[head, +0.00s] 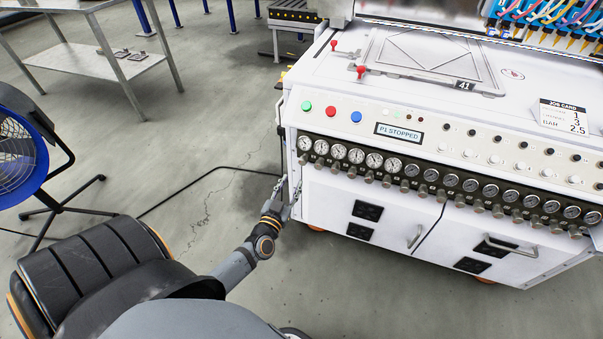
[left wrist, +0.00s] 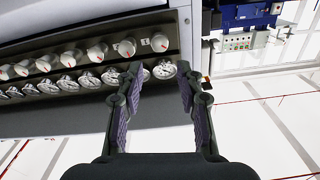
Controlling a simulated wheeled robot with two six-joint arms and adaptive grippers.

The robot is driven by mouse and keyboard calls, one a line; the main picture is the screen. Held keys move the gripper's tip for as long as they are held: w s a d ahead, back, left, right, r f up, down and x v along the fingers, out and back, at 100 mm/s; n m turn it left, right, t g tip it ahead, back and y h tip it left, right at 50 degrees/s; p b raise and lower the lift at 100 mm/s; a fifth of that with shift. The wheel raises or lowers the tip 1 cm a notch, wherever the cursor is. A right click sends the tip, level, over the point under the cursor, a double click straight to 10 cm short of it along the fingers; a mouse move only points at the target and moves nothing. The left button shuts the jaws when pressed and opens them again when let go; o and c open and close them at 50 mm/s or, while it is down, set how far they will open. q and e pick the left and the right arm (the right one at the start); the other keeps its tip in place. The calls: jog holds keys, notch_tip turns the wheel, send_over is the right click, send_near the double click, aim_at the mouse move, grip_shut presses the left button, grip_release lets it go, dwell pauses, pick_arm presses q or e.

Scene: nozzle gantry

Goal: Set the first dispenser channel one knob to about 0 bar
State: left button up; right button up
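The first dispenser's row of round gauges and small knobs runs along the front of the white machine. The channel one gauge (head: 305,143) is at the left end in the head view, with its knob (head: 303,159) just below. In the left wrist view, the pale channel one knob (left wrist: 160,42), beside a "1" label, stands beyond its gauge (left wrist: 164,70). My left gripper (head: 281,187) is below and left of this knob in the head view. Its fingers (left wrist: 157,75) are apart and empty in the wrist view. The gauge needle is too small to read.
The display (head: 399,133) reads "P1 STOPPED". A job card (head: 563,116) shows 1, 3 and 2.5 bar. Neighbouring knobs sit close beside channel one. Cabinet doors (head: 372,205) are below. A blue fan (head: 20,155) stands left; the floor between is mostly clear.

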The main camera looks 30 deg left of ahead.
aim_at(302, 163)
pick_arm(q)
jog(key=b+x, duration=0.2)
jog(key=x, duration=0.8)
jog(key=shift+d, duration=0.1)
jog(key=shift+w, duration=0.25)
pick_arm(e)
notch_tip(302, 163, up, 7)
jog(key=w+a, duration=0.2)
jog(key=shift+w+r, duration=0.2)
jog(key=shift+w, duration=0.2)
pick_arm(q)
grip_shut()
